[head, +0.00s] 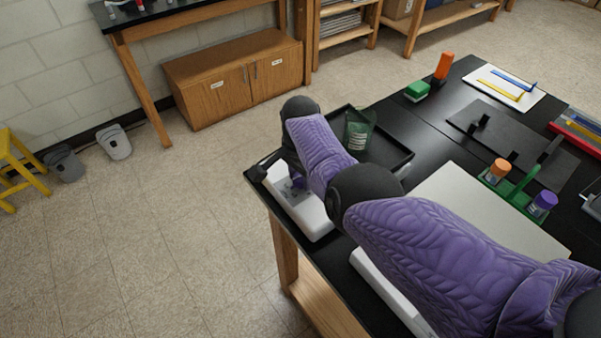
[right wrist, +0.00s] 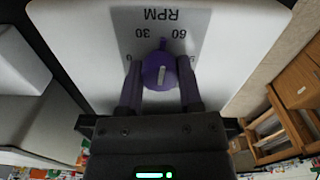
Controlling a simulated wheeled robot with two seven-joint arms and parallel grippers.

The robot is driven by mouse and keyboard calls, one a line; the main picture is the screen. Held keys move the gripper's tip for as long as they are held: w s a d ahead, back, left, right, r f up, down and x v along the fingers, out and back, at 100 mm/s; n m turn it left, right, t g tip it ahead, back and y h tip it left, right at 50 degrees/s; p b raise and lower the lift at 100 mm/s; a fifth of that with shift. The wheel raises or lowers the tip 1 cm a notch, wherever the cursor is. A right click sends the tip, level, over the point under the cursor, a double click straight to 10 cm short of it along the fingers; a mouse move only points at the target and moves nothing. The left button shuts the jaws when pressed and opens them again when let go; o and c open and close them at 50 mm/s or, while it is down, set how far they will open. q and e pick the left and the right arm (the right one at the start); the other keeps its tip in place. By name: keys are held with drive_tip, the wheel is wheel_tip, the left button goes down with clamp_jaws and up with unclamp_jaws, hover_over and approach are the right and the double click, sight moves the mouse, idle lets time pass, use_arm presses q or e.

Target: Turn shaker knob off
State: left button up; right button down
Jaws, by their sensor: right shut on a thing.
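The shaker's white housing (head: 312,218) sits at the near left corner of the black bench. In the right wrist view its front panel (right wrist: 85,50) carries a grey RPM dial (right wrist: 205,22) with the marks 30 and 60 readable. My right gripper (right wrist: 160,90) is shut on the knob, one purple finger on each side. My left gripper is not in view.
A black tray (head: 398,160) with a greenish beaker (head: 358,131) stands beside the housing. A green rack (head: 512,190) with orange-capped and purple-capped bottles stands to the right. A green block (head: 417,92) and orange bottle (head: 444,66) stand farther back.

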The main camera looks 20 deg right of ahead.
drive_tip(key=n, duration=0.3)
drive_tip(key=shift+n, duration=0.3)
drive_tip(key=n, duration=0.2)
drive_tip(key=shift+n+p, duration=0.3)
drive_tip(key=shift+n, duration=0.1)
drive_tip(key=n, duration=0.2)
drive_tip(key=shift+n, duration=0.4)
drive_tip(key=n, duration=0.6)
drive_tip(key=shift+a+n, duration=0.1)
drive_tip(key=shift+n, duration=1.8)
